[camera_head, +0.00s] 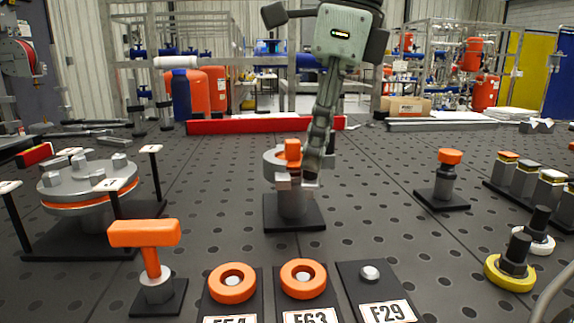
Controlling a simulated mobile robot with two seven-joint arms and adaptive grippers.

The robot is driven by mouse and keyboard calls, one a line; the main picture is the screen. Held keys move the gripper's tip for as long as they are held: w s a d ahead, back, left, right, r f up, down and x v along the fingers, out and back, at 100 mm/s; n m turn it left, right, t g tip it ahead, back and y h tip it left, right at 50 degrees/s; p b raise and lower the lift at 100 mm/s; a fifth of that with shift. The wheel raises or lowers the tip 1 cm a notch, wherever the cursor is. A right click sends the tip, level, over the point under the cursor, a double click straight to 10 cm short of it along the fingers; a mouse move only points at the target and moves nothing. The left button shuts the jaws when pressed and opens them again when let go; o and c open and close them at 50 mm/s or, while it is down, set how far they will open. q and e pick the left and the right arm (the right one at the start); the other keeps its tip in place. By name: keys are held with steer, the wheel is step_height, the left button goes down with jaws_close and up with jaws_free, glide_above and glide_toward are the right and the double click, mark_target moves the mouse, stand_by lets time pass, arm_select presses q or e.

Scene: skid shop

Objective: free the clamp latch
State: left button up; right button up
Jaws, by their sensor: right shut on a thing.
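A grey round clamp body (293,200) stands upright on a black square base plate (293,224) near the middle of the table. An orange latch piece (292,150) sticks up at its top. My right gripper (308,176) reaches down from above to the clamp's right side. Its fingers are shut on the clamp latch, close beside the orange piece. The fingers hide part of the clamp's top and right side, so the exact grip is hard to see. My left gripper is not in view.
An orange T-handle (146,236) stands at front left, beside orange rings on plates. A grey flanged disc (88,190) is at left. An orange-topped post (446,180) and dark-stemmed parts (515,262) are at right. Free perforated table lies between the clamp and the post.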

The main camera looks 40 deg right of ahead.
steer(key=shift+s+d, duration=0.1)
steer(key=shift+s+d, duration=0.15)
steer(key=shift+d, duration=0.2)
steer(key=o, duration=0.8)
steer(key=shift+o, duration=0.5)
steer(key=shift+o, duration=0.7)
steer(key=shift+r, duration=0.1)
